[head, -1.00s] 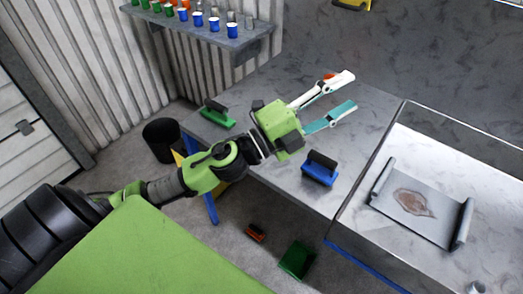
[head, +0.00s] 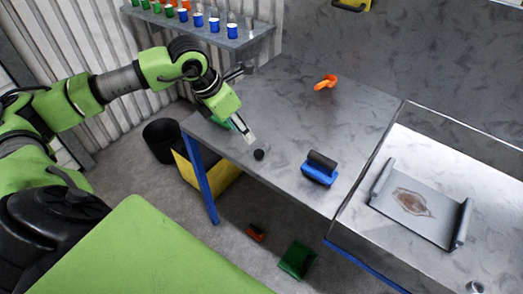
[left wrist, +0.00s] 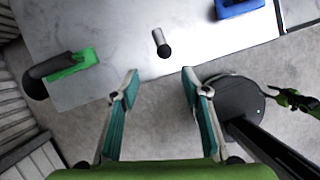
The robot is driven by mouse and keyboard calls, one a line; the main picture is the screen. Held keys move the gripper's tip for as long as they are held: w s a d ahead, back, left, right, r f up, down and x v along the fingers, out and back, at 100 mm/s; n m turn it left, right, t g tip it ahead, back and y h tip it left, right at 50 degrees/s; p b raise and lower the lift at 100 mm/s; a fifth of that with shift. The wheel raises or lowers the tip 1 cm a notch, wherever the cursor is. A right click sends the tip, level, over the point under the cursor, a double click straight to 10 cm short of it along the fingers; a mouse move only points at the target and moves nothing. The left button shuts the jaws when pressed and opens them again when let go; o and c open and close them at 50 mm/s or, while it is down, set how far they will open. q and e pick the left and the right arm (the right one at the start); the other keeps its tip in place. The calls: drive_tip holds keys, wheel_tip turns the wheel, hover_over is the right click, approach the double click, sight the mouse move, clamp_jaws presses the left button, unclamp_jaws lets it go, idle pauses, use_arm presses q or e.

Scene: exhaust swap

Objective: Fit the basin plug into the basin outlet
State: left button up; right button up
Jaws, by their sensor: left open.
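A small dark piece, likely the basin plug (head: 259,154), stands on the grey table near its front edge. In the left wrist view it shows as a grey stem with a round black end (left wrist: 161,43). My left gripper (head: 246,133) points down close beside it. In the left wrist view the open, empty jaws (left wrist: 160,73) have the plug ahead of the gap between the fingertips, apart from them. A small round fitting (head: 475,287) at the bottom right may be the basin outlet; I cannot tell for sure. My right gripper is not in view.
A blue block with a black top (head: 318,172) is right of the plug. An orange part (head: 326,81) lies at the back. A green-and-black block (left wrist: 72,64) is at the left. A stained grey tray (head: 415,203) lies on the right-hand counter. The table's middle is clear.

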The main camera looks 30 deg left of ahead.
use_arm(q)
hover_over(257, 152)
drive_tip(key=s+a, duration=0.1)
drive_tip(key=f, duration=0.3)
drive_tip(key=f+p, duration=0.1)
drive_tip(key=f, duration=0.2)
drive_tip(key=shift+s+a+f, duration=0.1)
drive_tip(key=shift+s+a, duration=0.1)
drive_tip(key=x, duration=0.1)
drive_tip(key=p+x, duration=0.1)
drive_tip(key=x, duration=0.3)
drive_tip(key=shift+s+d+p, duration=0.2)
drive_tip(key=shift+d+p, duration=0.05)
drive_tip(key=shift+p, duration=0.05)
drive_tip(key=shift+f, duration=0.25)
drive_tip(key=c, duration=1.2)
